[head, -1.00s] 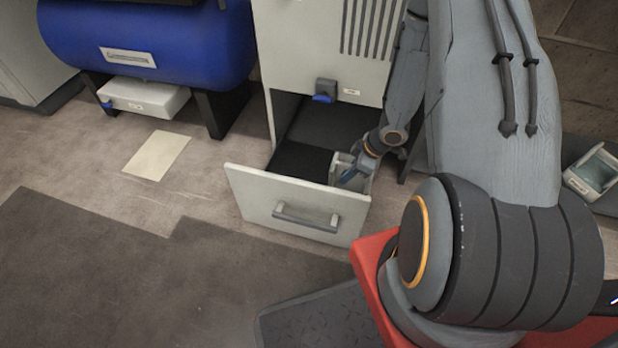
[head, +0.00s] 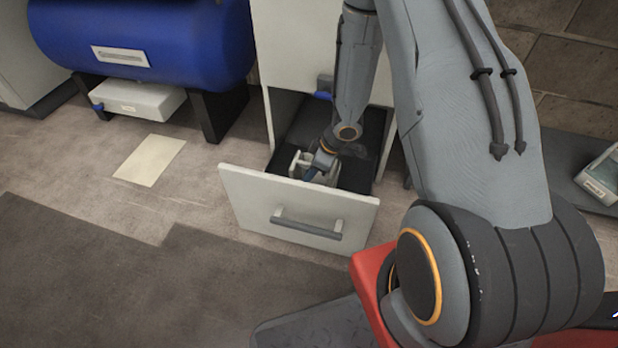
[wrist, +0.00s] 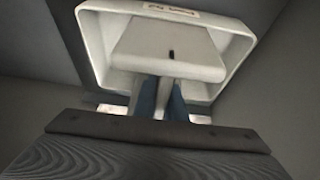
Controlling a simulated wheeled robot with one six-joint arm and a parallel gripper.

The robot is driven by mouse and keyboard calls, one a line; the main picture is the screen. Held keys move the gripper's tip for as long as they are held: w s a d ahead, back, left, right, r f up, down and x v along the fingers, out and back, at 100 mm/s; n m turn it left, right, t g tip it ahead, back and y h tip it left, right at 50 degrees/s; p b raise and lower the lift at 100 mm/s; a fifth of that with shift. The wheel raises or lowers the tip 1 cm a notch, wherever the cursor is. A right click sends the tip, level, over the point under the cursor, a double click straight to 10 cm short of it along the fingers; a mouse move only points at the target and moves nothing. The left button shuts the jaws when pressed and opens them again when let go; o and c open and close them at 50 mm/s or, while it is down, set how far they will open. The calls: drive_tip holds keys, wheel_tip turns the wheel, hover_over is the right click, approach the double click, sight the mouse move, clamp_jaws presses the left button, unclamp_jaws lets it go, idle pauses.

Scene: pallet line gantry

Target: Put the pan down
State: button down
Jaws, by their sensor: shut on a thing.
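The pan (wrist: 115,52) is a pale grey open container with a raised rim and a small label, filling the top of the wrist view. In the head view the pan (head: 298,160) is small and partly covered by my wrist, inside the open drawer (head: 245,190). My gripper (wrist: 160,98) has its blue fingers shut on the pan's near wall. In the head view my gripper (head: 318,166) reaches into the drawer from above, behind its front panel. I cannot tell whether the pan touches the drawer floor.
The drawer belongs to a pale cabinet (head: 295,50), with a blue latch above it. Dark drawer floor shows right of the pan. A blue tank (head: 190,45) stands left, with a white box (head: 140,98) beneath. Another open container (head: 605,175) sits on a dark shelf at right.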

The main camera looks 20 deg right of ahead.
drive_tip(key=shift+f, duration=0.55)
drive_tip(key=c, duration=1.8)
unclamp_jaws()
drive_tip(key=p+v, duration=0.7)
drive_tip(key=v, duration=0.5)
